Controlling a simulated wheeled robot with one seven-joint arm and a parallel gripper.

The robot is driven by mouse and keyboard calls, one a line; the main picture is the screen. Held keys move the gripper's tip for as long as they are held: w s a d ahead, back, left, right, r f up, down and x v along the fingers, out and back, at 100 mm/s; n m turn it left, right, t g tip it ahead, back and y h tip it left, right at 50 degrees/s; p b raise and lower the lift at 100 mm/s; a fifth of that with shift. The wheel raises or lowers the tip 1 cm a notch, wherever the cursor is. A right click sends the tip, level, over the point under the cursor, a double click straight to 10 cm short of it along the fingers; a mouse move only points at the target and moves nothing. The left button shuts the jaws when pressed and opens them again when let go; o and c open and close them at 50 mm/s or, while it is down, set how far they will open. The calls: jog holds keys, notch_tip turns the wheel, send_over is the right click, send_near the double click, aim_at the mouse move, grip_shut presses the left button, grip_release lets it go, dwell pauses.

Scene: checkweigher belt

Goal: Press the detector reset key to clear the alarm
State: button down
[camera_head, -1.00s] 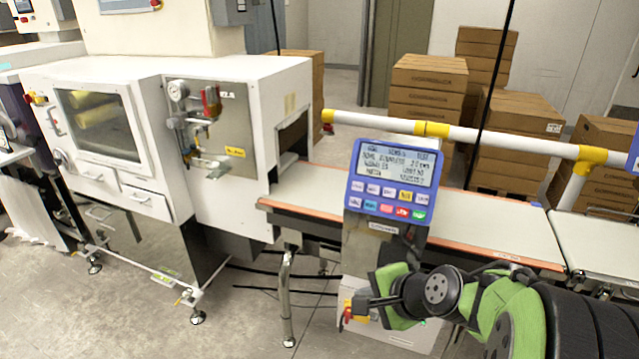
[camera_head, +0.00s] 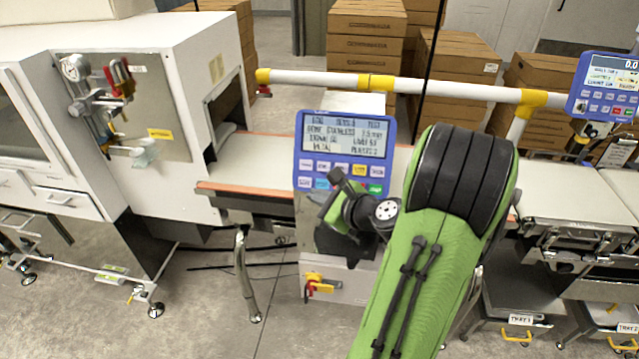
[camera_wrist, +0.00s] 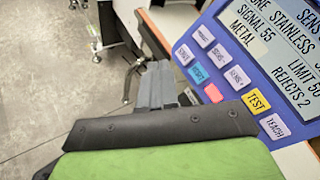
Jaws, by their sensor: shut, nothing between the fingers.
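The blue detector panel (camera_head: 299,150) stands upright over the belt. Its lit screen (camera_head: 345,137) reads METAL, SIGNAL 55, LIMIT 50, REJECTS 2 in the wrist view (camera_wrist: 285,45). Two rows of keys sit under it: a cyan key (camera_wrist: 200,75) whose small label looks like RESET, a red key (camera_wrist: 213,92), a yellow TEST key (camera_wrist: 256,102) and pale ones. In the head view the cyan key (camera_head: 321,183) is just left of my gripper (camera_head: 336,178). My gripper is shut and empty; in the wrist view its tips (camera_wrist: 157,75) are left of the keys, seemingly apart from them.
A white rail with yellow joints (camera_head: 430,88) runs behind the panel. A second blue panel (camera_head: 607,85) is at the right. The white machine (camera_head: 180,110) stands left. A red-yellow switch (camera_head: 320,285) is below. Stacked cartons (camera_head: 365,40) are behind.

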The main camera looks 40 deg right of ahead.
aim_at(324, 188)
jog(key=shift+w+d+f, duration=0.6)
jog(key=shift+w+d, duration=0.15)
jog(key=shift+d, duration=0.2)
jog(key=shift+w+d+f, duration=0.65)
jog(key=shift+w+d, duration=0.05)
jog(key=shift+d, duration=0.3)
jog(key=shift+w+d+f, duration=0.6)
jog(key=shift+w+d, duration=0.15)
jog(key=shift+d, duration=0.2)
jog(key=shift+w+d+f, duration=0.2)
jog(key=shift+w+d, duration=0.05)
jog(key=shift+d, duration=0.05)
jog(key=shift+w+d+f, duration=0.2)
jog(key=shift+d, duration=0.1)
dwell(0.4)
jog(key=shift+s+a+r, duration=0.1)
jog(key=shift+s+a+r+p, duration=0.3)
jog(key=shift+s+a, duration=0.1)
jog(key=shift+a, duration=0.1)
jog(key=shift+s+a+r+p, duration=0.15)
jog(key=shift+s+a+r, duration=0.5)
jog(key=shift+a, duration=0.25)
jog(key=shift+s+a+r+p, duration=0.15)
jog(key=shift+s+a+r, duration=0.35)
jog(key=shift+s+a, duration=0.3)
